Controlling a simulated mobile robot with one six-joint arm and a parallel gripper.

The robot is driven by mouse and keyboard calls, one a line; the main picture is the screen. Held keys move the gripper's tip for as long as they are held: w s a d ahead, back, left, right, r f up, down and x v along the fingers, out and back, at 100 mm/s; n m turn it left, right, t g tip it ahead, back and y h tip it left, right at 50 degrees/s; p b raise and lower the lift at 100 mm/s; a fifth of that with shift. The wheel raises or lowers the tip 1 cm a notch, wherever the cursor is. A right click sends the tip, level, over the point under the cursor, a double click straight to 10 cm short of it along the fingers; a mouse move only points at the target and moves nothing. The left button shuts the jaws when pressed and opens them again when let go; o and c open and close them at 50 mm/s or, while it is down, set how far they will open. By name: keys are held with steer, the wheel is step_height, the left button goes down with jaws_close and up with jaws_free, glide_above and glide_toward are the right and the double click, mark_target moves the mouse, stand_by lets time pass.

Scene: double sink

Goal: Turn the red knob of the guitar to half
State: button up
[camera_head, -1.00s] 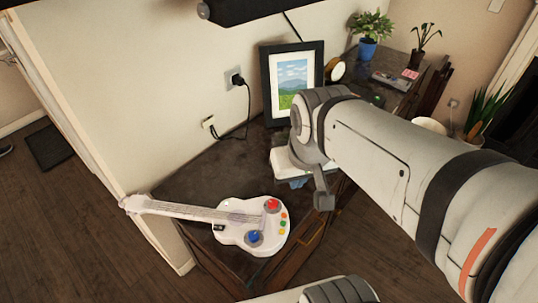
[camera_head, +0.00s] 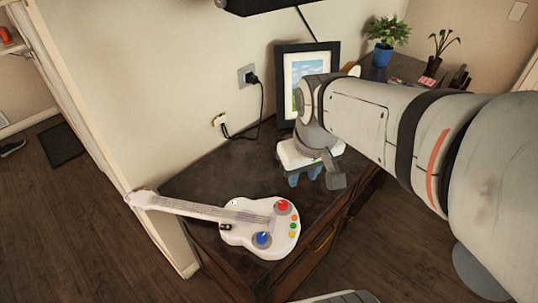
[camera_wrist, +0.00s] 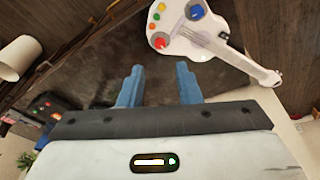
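A white toy guitar (camera_head: 248,236) lies flat on the dark cabinet top, its neck pointing left in the head view. Its red knob (camera_head: 283,205) is at the upper right of the body, and a blue knob (camera_head: 262,239) is below it. In the wrist view the guitar (camera_wrist: 205,40) is at the top, with the red knob (camera_wrist: 159,41) near the upper middle. My gripper (camera_wrist: 159,82) has two blue fingers, apart with nothing between them. In the head view my gripper (camera_head: 306,178) hangs behind and right of the guitar, clear of the red knob.
The dark cabinet top (camera_head: 205,180) is bare around the guitar. A framed picture (camera_head: 305,75) leans at the wall behind my gripper, near a plugged-in cable (camera_head: 261,100). Plants (camera_head: 385,42) stand at the back right. A white cup (camera_wrist: 19,58) shows in the wrist view.

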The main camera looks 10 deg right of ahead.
mark_target(283, 203)
steer(key=o, duration=0.4)
steer(key=w+f+n+b, duration=0.2)
steer(key=w+f+b, duration=0.2)
steer(key=f, duration=0.1)
steer(key=w+f+n+g+b, duration=0.1)
steer(key=w+f+b, duration=0.2)
steer(key=f, duration=0.3)
steer(key=w+f+n+g+b, duration=0.1)
steer(key=w+f+n+b, duration=0.1)
steer(key=w+f+b, duration=0.2)
steer(key=shift+w+a+f+n+b, duration=0.15)
steer(key=shift+w+f, duration=0.05)
steer(key=shift+f, duration=0.4)
steer(key=shift+w+a+f+n+b, duration=0.1)
steer(key=shift+w+f+n+b, duration=0.05)
steer(key=shift+f, duration=0.4)
step_height(283, 203, down, 8)
steer(key=shift+r+b, duration=0.15)
steer(key=shift+b, duration=0.35)
steer(key=shift+c, duration=0.6)
steer(key=c, duration=0.9)
